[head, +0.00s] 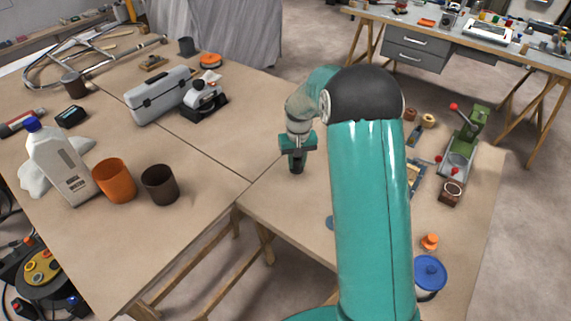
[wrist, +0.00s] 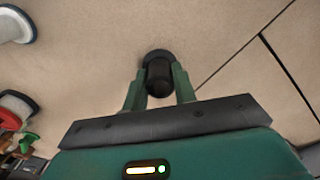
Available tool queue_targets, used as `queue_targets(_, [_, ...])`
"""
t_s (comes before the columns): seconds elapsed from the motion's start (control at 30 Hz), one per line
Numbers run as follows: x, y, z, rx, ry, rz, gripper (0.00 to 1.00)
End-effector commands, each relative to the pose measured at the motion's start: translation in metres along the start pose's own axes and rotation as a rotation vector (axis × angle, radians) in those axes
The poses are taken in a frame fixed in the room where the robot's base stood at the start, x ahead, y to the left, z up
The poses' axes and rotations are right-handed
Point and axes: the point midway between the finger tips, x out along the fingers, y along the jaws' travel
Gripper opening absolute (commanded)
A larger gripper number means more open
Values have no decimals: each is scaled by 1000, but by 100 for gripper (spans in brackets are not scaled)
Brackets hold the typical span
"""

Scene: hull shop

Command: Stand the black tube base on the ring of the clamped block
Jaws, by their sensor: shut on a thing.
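The black tube base (wrist: 158,78) is a short dark cylinder with a wider rim, between the fingers of my gripper (wrist: 159,92) in the wrist view. In the head view my gripper (head: 297,158) points down over the wooden table, left of my arm, and the black tube base (head: 296,166) shows dark below its fingers. Whether it touches the tabletop I cannot tell. A brown block with a pale-rimmed ring on top (head: 451,193) is at the right, by a green press; it looks like the clamped block, but its clamping is not clear.
The green press (head: 473,135) with red knobs stands at the right table edge. A blue-lidded jar (head: 430,274) and an orange piece (head: 429,241) are nearer. My arm hides the table's middle. An orange cup (head: 114,181), brown cup (head: 160,185) and grey toolbox (head: 159,95) are left.

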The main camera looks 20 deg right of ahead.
Motion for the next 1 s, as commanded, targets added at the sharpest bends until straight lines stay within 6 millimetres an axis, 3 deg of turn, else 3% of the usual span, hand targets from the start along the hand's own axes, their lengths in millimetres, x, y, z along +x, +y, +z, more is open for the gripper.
queue_targets(0.17, [-9, 46, -2, 42, 2, 0, 3])
queue_targets(0.47, [-29, 146, 10, 130, 2, -2, 3])
queue_targets(0.77, [-50, 243, 40, 216, 3, -1, 3])
queue_targets(1.0, [-67, 313, 74, 284, 4, 2, 3])
